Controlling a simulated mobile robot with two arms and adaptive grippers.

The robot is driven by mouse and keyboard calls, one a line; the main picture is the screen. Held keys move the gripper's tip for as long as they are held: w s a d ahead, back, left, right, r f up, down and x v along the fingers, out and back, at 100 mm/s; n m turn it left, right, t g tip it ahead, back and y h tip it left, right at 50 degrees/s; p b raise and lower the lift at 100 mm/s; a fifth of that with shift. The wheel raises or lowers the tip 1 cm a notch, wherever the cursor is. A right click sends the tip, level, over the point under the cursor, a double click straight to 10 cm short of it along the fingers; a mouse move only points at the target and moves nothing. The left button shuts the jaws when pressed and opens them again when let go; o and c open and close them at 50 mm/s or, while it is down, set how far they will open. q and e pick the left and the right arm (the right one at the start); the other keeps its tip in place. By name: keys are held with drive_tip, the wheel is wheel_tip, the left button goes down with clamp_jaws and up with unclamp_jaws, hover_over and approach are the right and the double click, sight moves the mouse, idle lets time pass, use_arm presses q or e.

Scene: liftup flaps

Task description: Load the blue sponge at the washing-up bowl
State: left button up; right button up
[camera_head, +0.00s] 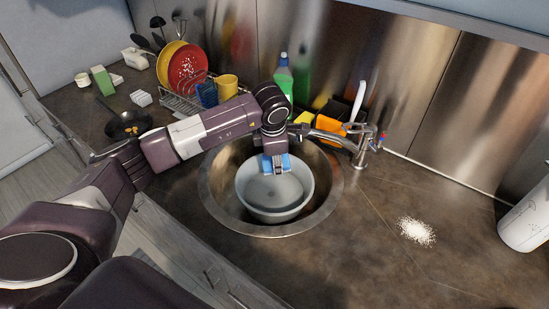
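The grey-white washing-up bowl (277,217) sits in the round metal sink and appears to hold water. My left gripper (278,171) points down over the far part of the bowl. It is shut on the blue sponge (266,162), which shows on both sides of the fingers. The sponge is at or just inside the bowl's far rim; whether it touches the water I cannot tell. My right gripper is not in view.
The tap (362,150) stands right of the sink. A dish rack (185,104) with plates and a yellow mug (228,85) is behind my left arm. A green bottle (284,78) stands behind the sink. White powder (416,231) lies on the right counter, otherwise mostly clear.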

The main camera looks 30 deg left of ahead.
use_arm(q)
drive_tip(key=shift+w+a+f+n, duration=0.1)
drive_tip(key=shift+a+f+n, duration=0.2)
drive_tip(key=shift+n, duration=0.1)
drive_tip(key=shift+f+b, duration=0.6)
drive_tip(key=shift+f, duration=0.35)
wheel_tip(320, 180, down, 7)
drive_tip(key=b, duration=0.5)
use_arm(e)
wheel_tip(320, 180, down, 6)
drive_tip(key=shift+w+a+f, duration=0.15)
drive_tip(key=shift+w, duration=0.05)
use_arm(q)
drive_tip(key=shift+r+p, duration=1.5)
drive_tip(key=shift+r, duration=1.25)
drive_tip(key=shift+r+p, duration=0.4)
drive_tip(key=shift+r, duration=0.4)
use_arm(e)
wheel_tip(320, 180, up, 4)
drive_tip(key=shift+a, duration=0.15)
